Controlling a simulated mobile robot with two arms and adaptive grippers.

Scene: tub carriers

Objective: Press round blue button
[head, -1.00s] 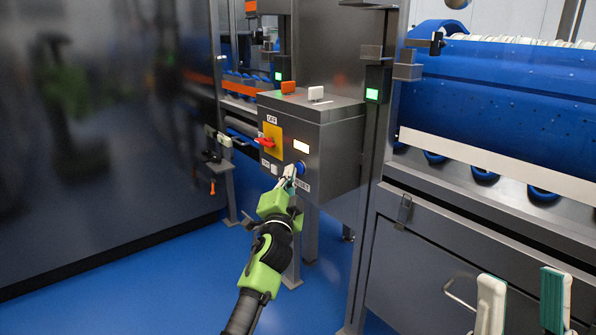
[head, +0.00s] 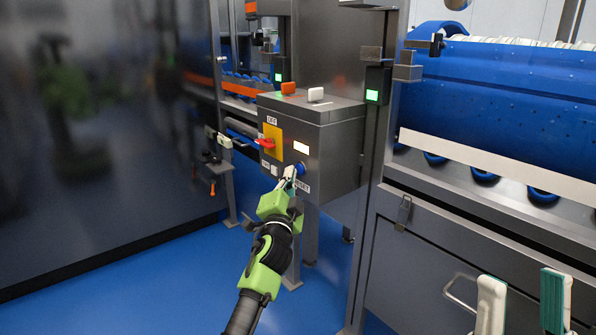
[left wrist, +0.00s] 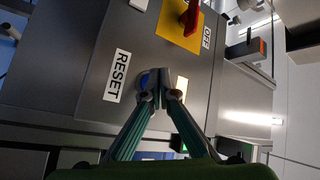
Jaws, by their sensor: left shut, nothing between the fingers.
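The round blue button (head: 300,167) is on the front of a grey control box (head: 338,140), above a RESET label. It also shows in the left wrist view (left wrist: 145,80), partly hidden behind the fingertips. My left gripper (head: 290,173) is shut and empty, with its tips right in front of the button. In the left wrist view the closed tips (left wrist: 161,76) overlap the button's right part; I cannot tell whether they touch it. My right gripper (head: 524,276) is open at the bottom right of the head view, well away from the box.
A red switch (head: 265,143) on a yellow plate (head: 274,135) sits left of the button, with a lit white panel (head: 301,147) above the button. A metal post with a green light (head: 372,95) stands right of the box. A dark glossy wall (head: 100,150) is at left.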

